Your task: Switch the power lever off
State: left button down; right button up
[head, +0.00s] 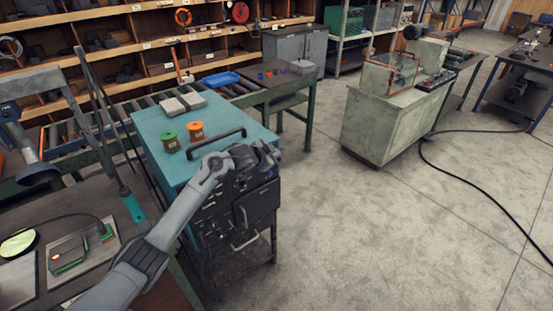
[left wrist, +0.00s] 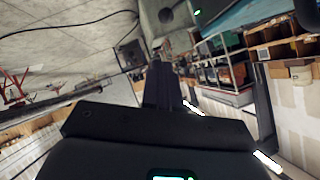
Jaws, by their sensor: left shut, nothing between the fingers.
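My left arm reaches in from the lower left of the head view. My left gripper (head: 268,156) is beside the right edge of a teal-topped bench (head: 150,125), above a dark cabinet front (head: 215,215) with handles. In the left wrist view its dark fingers (left wrist: 161,72) point away from the camera, shut and empty. I cannot make out a power lever for certain in either view. A light grey machine (head: 383,130) with a clear orange-edged guard (head: 388,75) stands to the right, apart from the gripper. My right gripper is not in view.
A blue tray (head: 220,79) lies behind. A black cable (head: 470,178) crosses the floor. Open floor (head: 350,230) lies right of the bench.

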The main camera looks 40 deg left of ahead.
pick_arm(q)
jog(key=w+a+f, duration=0.2)
jog(key=w+f, duration=0.1)
jog(key=f, duration=0.2)
jog(key=shift+w, duration=0.4)
jog(key=shift+d, duration=0.1)
